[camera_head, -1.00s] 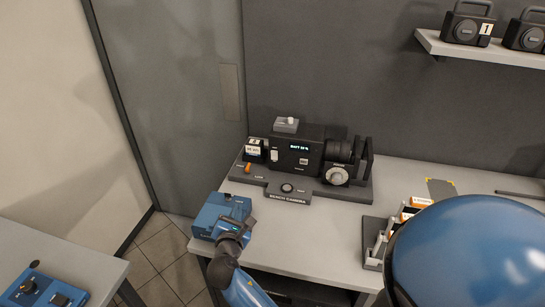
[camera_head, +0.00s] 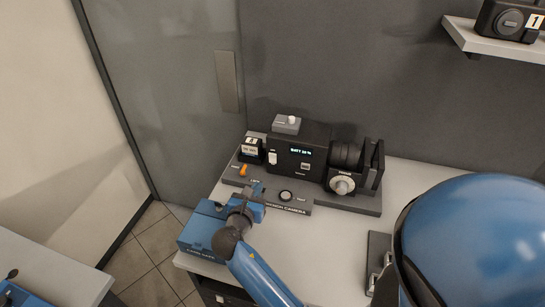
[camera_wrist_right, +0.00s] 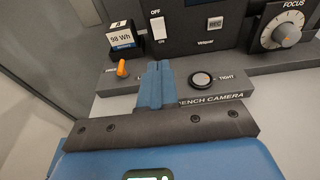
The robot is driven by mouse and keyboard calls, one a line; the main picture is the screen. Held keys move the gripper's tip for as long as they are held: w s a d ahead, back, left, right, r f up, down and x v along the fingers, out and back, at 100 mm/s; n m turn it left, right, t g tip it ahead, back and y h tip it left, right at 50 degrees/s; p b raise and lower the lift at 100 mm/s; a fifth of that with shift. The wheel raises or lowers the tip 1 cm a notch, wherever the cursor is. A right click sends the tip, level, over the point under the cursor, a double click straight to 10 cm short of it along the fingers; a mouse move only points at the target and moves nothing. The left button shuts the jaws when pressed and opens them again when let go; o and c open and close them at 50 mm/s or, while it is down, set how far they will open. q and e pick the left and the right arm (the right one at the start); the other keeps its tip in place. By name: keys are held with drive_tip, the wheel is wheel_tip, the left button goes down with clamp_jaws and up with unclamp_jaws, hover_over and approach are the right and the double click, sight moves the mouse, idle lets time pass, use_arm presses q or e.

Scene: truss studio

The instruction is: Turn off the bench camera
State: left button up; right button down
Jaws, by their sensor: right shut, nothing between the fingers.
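The bench camera (camera_head: 318,158) is a black body on a grey base at the back of the bench, with a lit display (camera_head: 301,151). Its white switch (camera_wrist_right: 157,27) has OFF printed above and ON below; I cannot tell which side is pressed. It also shows in the head view (camera_head: 273,158). My right gripper (camera_head: 257,187) is in front of the camera base. In the right wrist view its blue fingers (camera_wrist_right: 154,72) are shut and empty, below the switch and apart from it. My left gripper is out of view.
An orange lever (camera_wrist_right: 121,68) and a battery marked 98 Wh (camera_wrist_right: 123,40) sit left of the switch. A round button (camera_wrist_right: 201,80) is right of the fingers. A focus knob (camera_head: 342,185) is further right. A blue box (camera_head: 201,232) stands at the bench's front left corner.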

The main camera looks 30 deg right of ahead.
drive_tip(key=p, duration=0.2)
approach(272, 156)
drive_tip(key=x, duration=0.5)
drive_tip(key=shift+d+f, duration=0.15)
drive_tip(key=shift+f, duration=0.2)
drive_tip(key=shift+w+d, duration=0.4)
drive_tip(key=shift+d, duration=0.1)
drive_tip(key=shift+w+d+r+p, duration=0.15)
drive_tip(key=shift+r+p, duration=0.25)
drive_tip(key=shift+p, duration=0.75)
drive_tip(key=shift+f+y, duration=0.2)
drive_tip(key=shift+y, duration=0.1)
drive_tip(key=shift+f, duration=0.1)
